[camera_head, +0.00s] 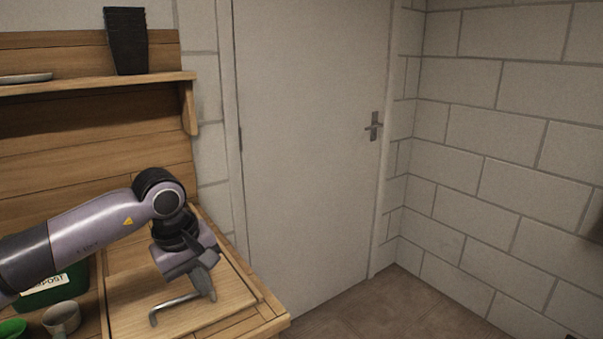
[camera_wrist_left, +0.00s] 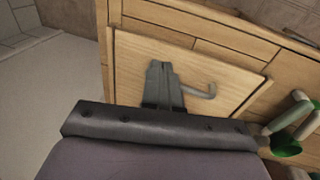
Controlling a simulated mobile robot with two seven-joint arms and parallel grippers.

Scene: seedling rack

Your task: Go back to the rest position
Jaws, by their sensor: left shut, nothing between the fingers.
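My left arm reaches in from the left in the head view. Its gripper (camera_head: 212,296) points down over the right part of a wooden board (camera_head: 125,308) on the bench. In the left wrist view the two fingers (camera_wrist_left: 160,66) lie together, shut and empty, above the same board (camera_wrist_left: 135,52). A grey bent rod-like tool (camera_head: 178,303) shows beside the fingers. It also shows in the left wrist view (camera_wrist_left: 203,92), where the fingers hide part of it. I cannot tell whether they touch it. My right gripper is out of view.
A green compost container (camera_head: 50,292), a beige cup (camera_head: 62,318) and a green cup (camera_head: 12,328) stand left of the board. A shelf (camera_head: 95,84) above holds stacked black pots (camera_head: 126,40). The floor (camera_head: 385,308) right of the bench, before the door (camera_head: 305,120), is clear.

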